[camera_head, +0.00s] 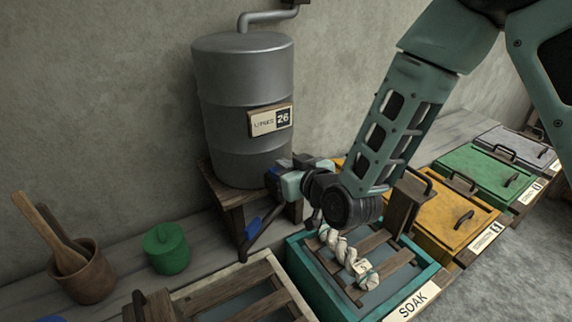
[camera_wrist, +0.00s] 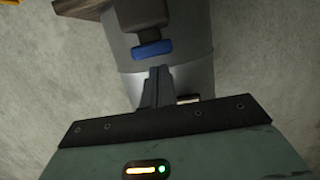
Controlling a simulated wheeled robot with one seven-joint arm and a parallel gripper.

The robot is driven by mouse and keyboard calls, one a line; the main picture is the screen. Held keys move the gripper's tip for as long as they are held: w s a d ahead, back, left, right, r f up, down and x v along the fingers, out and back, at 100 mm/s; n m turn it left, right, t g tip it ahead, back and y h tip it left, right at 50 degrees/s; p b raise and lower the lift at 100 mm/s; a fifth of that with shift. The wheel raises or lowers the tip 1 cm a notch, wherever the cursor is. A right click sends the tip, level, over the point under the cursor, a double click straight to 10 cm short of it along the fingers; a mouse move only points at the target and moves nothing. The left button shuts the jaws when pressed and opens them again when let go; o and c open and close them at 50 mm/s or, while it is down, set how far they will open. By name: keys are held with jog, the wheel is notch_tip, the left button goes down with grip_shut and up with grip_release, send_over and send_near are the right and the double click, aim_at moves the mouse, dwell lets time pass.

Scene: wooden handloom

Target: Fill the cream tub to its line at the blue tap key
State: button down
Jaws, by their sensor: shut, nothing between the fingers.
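A blue tap key (camera_wrist: 152,49) sits on a dark tap body in front of the grey drum in the wrist view. My gripper (camera_wrist: 158,72) is shut and empty, its fingertips close to the key; I cannot tell whether they touch it. In the head view my gripper (camera_head: 279,180) is at the drum's lower right side, and blue shows around its tip. A pale-rimmed tub (camera_head: 190,290) with wooden slats, likely the cream tub, is cut off at the bottom edge. Its fill line is not visible.
The grey drum (camera_head: 245,85), labelled 26, stands on a wooden stand (camera_head: 228,200). A teal tub (camera_head: 299,257) marked SOAK holds slats and a twisted pale hank (camera_head: 345,252). A green lidded pot (camera_head: 167,250) and a brown pot (camera_head: 82,280) stand left. Yellow (camera_head: 440,215) and green lidded boxes line the right.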

jog(key=shift+f, duration=0.4)
